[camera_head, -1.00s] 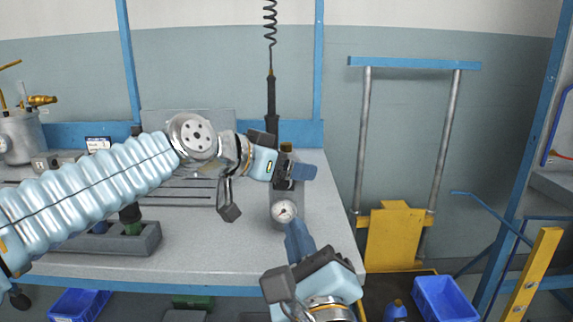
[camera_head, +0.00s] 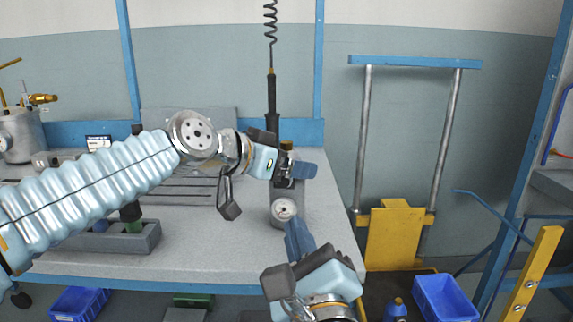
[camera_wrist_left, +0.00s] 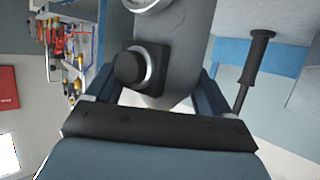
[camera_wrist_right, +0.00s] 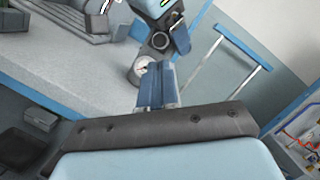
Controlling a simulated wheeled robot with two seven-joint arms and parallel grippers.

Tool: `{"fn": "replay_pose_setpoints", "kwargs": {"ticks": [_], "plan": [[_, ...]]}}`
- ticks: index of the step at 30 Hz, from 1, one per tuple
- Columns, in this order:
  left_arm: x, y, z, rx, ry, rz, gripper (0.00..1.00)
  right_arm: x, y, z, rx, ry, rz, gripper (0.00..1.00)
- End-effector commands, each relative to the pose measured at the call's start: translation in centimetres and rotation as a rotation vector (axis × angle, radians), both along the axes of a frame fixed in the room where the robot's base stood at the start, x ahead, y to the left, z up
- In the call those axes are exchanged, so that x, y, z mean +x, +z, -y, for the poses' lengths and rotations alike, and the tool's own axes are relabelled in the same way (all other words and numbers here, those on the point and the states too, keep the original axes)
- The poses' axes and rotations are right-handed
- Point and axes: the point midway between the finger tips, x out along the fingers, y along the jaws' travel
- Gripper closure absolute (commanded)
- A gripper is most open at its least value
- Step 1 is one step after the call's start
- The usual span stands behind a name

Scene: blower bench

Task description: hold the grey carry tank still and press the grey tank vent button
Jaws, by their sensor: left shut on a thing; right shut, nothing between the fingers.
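The grey carry tank (camera_head: 277,195) stands near the right end of the bench, with a round white gauge (camera_head: 284,209) facing me. My left gripper (camera_head: 294,171) is shut across the tank's upper part. In the left wrist view, the grey tank body (camera_wrist_left: 180,50) lies between the fingers. A black round button (camera_wrist_left: 129,68) in a silver ring shows on it there; I take this as the vent button. My right gripper (camera_head: 294,228) is shut and empty, its tips just in front of the gauge's lower edge. Whether they touch the tank is unclear.
A black tool (camera_head: 272,108) hangs on a coiled cord behind the tank. A grey tray (camera_head: 95,240) with bottles lies on the bench (camera_head: 205,258) at left. A yellow and blue lift frame (camera_head: 394,236) stands to the right. A blue bin (camera_head: 445,298) is on the floor.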

Motion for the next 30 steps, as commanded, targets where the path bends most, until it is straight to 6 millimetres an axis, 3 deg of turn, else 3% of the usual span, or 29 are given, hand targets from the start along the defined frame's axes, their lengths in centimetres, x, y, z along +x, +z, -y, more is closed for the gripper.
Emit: {"fn": "replay_pose_setpoints", "kwargs": {"ticks": [8, 14, 22, 30], "plan": [[0.0, -0.1, 0.0, 0.001, -0.001, -0.003, 0.73, 0.6, 3.1, -2.7, -0.067, 0.167, -0.01, 1.0], [0.0, -0.1, 0.0, 0.001, -0.001, -0.003, 0.73, 0.2, 5.3, -5.1, -0.28, 0.356, -0.08, 1.0], [0.0, -0.1, 0.0, 0.001, -0.001, -0.003, 0.73, -0.9, 4.2, -4.4, -0.596, 0.432, -0.281, 1.0], [0.0, -0.1, 0.0, 0.001, -0.001, -0.003, 0.73, -1.5, 3.2, -3.2, -0.703, 0.43, -0.388, 1.0]]}}
